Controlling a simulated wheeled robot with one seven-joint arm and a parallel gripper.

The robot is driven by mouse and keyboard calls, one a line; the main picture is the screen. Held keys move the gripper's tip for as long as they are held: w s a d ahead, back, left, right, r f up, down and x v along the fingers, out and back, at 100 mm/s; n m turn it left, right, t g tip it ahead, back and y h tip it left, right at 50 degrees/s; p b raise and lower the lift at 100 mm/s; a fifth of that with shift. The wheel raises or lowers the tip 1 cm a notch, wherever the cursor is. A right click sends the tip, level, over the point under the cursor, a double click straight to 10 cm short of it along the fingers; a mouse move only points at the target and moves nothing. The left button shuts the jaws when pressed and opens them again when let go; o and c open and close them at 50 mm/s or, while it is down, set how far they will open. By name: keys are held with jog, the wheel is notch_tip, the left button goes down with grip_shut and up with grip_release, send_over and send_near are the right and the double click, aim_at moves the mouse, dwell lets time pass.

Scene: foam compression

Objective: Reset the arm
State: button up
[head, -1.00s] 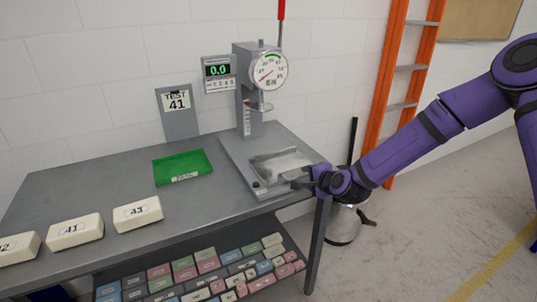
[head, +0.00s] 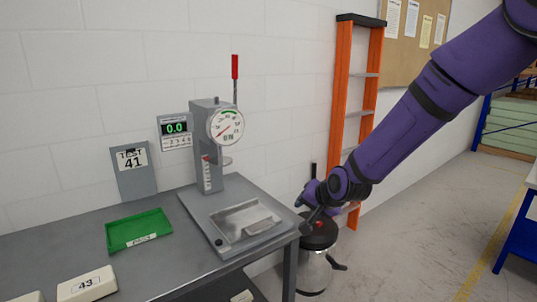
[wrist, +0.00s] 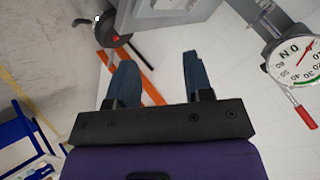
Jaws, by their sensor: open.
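My purple arm reaches in from the upper right in the head view, and my gripper (head: 312,200) is just beyond the table's right end, in front of the steel canister. In the wrist view my gripper (wrist: 158,76) shows two blue fingers spread apart with nothing between them. The press (head: 212,150) stands on the table with its round dial (head: 226,126) and red-tipped lever (head: 235,68). The dial also shows in the wrist view (wrist: 290,58).
A green tray (head: 139,231), a white block marked 43 (head: 87,285) and a "TEST 41" sign (head: 134,168) are on the grey table (head: 190,258). The steel canister (head: 316,265) and orange ladder (head: 343,95) stand right of the table. Open floor lies farther right.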

jog(key=s+d+r+n+g+h, duration=0.1)
jog(key=s+d+r+n+h, duration=0.1)
jog(key=s+d+r, duration=0.85)
jog(key=s+d+r+n+g+h, duration=0.1)
jog(key=s+d+r+h, duration=0.2)
jog(key=s+d+r, duration=0.7)
jog(key=s+f, duration=0.1)
jog(key=s, duration=1.2)
jog(key=shift+a+n+g+y, duration=0.3)
jog(key=shift+a+n, duration=0.1)
jog(key=shift+a, duration=0.05)
